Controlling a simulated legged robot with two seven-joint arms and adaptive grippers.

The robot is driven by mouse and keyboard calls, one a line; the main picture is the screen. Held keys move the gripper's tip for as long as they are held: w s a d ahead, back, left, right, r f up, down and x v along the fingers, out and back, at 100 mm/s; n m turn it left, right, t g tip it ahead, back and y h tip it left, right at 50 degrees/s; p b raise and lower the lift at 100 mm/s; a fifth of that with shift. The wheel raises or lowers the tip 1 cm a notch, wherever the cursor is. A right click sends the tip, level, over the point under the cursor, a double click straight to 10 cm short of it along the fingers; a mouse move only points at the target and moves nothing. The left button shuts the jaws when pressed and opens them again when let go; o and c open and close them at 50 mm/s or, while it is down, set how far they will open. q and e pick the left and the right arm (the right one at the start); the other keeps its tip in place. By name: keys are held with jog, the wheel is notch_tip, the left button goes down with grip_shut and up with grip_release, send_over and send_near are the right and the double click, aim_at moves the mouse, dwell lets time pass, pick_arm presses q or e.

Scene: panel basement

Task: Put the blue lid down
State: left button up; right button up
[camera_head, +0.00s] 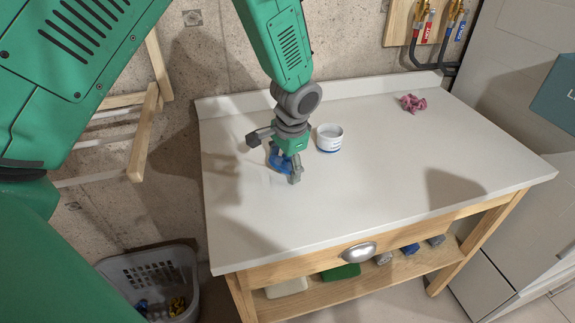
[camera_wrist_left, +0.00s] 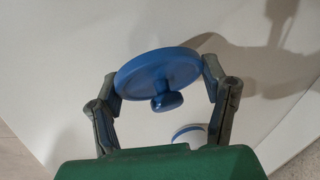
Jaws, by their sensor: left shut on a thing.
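The blue lid (camera_wrist_left: 158,75) is round with a small knob in its middle. It is between the fingers of my left gripper (camera_wrist_left: 160,85), which is shut on its rim. In the head view the lid (camera_head: 279,161) is tilted and partly hidden by the fingers of my left gripper (camera_head: 277,162). It is over the left part of the white tabletop, close to the surface; I cannot tell if it touches. A white jar with a blue band (camera_head: 329,139) stands upright just right of the gripper. My right gripper is not in view.
The white worktop (camera_head: 370,145) is largely clear, with a crumpled pink thing (camera_head: 413,103) at its back right. A grey basket (camera_head: 150,275) stands on the floor at left. A wooden shelf below holds several items. Pipes with valves are on the back wall.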

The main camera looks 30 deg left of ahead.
aim_at(289, 166)
pick_arm(q)
jog(key=shift+a+f, duration=0.3)
jog(key=shift+f, duration=0.05)
jog(key=shift+a, duration=0.15)
jog(key=shift+d, duration=0.65)
jog(key=shift+d+f, duration=0.1)
jog(key=shift+d, duration=0.2)
jog(key=shift+d+f, duration=0.2)
jog(key=shift+d, duration=0.05)
jog(key=shift+a, duration=0.25)
jog(key=o, duration=0.9)
jog(key=shift+a+f, duration=0.15)
jog(key=shift+a, duration=0.15)
jog(key=shift+a+f, duration=0.1)
jog(key=shift+a, duration=0.45)
jog(key=d+r, duration=0.1)
jog(key=r, duration=0.1)
jog(key=d+r, duration=0.1)
jog(key=r, duration=0.4)
jog(key=shift+s+d, duration=0.1)
jog(key=shift+d, duration=0.3)
jog(key=r, duration=0.6)
jog(key=shift+s+p, duration=0.25)
jog(key=shift+p, duration=0.05)
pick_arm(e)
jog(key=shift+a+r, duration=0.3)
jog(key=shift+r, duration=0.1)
